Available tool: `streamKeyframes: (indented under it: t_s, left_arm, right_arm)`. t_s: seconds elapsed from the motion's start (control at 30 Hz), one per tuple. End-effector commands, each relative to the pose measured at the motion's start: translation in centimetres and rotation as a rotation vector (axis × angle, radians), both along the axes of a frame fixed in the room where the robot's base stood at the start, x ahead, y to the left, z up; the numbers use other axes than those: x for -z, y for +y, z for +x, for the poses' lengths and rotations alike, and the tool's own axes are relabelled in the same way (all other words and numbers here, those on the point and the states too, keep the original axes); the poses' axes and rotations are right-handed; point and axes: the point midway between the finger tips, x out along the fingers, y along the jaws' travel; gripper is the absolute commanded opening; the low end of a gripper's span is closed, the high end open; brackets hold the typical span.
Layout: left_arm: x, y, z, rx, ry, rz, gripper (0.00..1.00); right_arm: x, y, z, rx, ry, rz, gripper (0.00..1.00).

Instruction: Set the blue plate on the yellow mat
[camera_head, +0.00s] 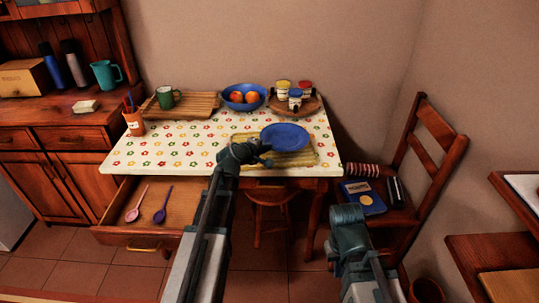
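The blue plate (286,136) shows over the back and middle of the yellow mat (304,157), near the front right of the table. I cannot tell whether the plate rests on the mat or is held just above it. My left gripper (264,154) is at the plate's left front edge, over the mat's left part. Its fingers are too small and dark to show whether they grip the rim. My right gripper (347,214) is low, in front of the table's right end, near the chair. Its fingers cannot be made out.
The flowered table (180,146) carries a wooden tray (198,104) with a green mug (166,97), a blue fruit bowl (243,104) and several jars (295,97). A drawer (180,215) with two spoons stands open. A chair (425,150) holds a blue book (363,198).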

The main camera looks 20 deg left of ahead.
Motion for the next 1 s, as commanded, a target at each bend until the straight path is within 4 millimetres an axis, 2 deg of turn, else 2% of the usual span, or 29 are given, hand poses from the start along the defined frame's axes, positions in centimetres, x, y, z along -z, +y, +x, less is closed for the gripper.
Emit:
streamKeyframes:
  t_s: [0.03, 0.1, 0.23, 0.7, 0.73, 0.77, 1.0]
  left_arm:
    - [0.6, 0.2, 0.8, -0.001, 0.000, 0.000, 0.00]
    - [2.2, 0.2, 0.4, -0.002, 0.000, 0.000, 0.00]
    - [3.7, 0.2, 0.3, -0.004, 0.000, 0.000, 0.00]
    - [4.1, 0.3, 0.3, -0.004, 0.000, 0.000, 0.00]
    - [3.9, 0.3, 0.3, -0.003, 0.000, 0.000, 0.10]
    - [3.9, 0.3, 0.3, -0.003, 0.000, 0.000, 0.15]
    - [3.8, 0.3, 0.3, -0.003, 0.000, 0.000, 0.17]
  right_arm:
    - [0.6, 0.0, 0.0, 0.000, 0.000, 0.000, 0.00]
    - [2.2, 0.0, 0.0, 0.000, 0.000, 0.000, 0.00]
    - [3.7, 0.0, 0.0, 0.000, 0.000, 0.000, 0.00]
    - [4.1, 0.0, 0.0, 0.000, 0.000, 0.000, 0.00]
    - [3.9, 0.0, 0.0, 0.000, 0.000, 0.000, 0.00]
    - [3.9, 0.0, 0.0, 0.000, 0.000, 0.000, 0.00]
    - [3.8, 0.0, 0.0, 0.000, 0.000, 0.000, 0.00]
